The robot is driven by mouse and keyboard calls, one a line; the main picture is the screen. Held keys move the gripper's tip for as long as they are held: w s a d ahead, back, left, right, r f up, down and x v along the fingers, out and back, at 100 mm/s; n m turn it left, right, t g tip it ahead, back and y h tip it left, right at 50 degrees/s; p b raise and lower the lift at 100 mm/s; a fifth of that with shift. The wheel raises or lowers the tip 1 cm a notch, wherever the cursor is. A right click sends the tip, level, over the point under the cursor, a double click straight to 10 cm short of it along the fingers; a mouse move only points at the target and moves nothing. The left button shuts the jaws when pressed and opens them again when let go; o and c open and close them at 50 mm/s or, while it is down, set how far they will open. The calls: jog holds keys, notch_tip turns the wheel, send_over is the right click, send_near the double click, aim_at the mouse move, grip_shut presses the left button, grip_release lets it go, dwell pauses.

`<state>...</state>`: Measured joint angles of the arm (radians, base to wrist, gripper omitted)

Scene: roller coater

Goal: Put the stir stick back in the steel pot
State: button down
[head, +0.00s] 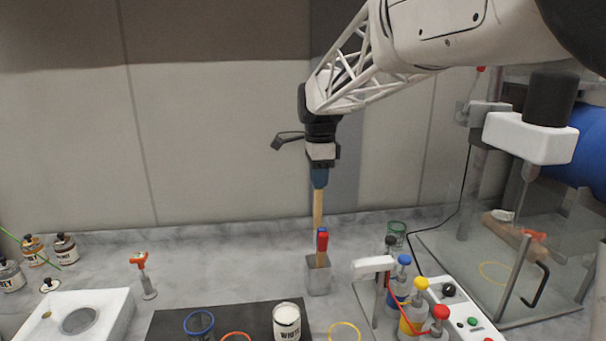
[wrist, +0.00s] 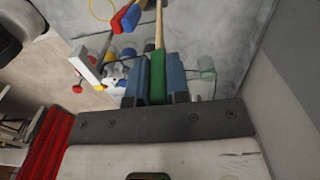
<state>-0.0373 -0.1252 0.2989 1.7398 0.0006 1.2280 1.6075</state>
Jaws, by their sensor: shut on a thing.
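The stir stick (head: 317,208) is a pale wooden rod, held upright below my gripper. My gripper (head: 319,181) is shut on its green upper end (wrist: 158,78), between blue fingers. The steel pot (head: 318,280) is a small square grey container on the bench, straight below my gripper in the head view. The stick's lower part reaches the pot's mouth in that view, partly hidden by a red and blue handle. I cannot tell how deep the tip is. In the wrist view the stick (wrist: 159,28) runs out past the top edge.
Red and blue handles (head: 322,241) stand up at the pot. A white stand with coloured-capped bottles (head: 410,315) is close on the right. A dark mat (head: 258,318) with a white can (head: 287,321) lies in front. A green glass (head: 396,233) stands behind right.

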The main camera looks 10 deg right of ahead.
aim_at(318, 221)
jog(key=shift+f, duration=6.25)
jog(key=c, duration=1)
grip_release()
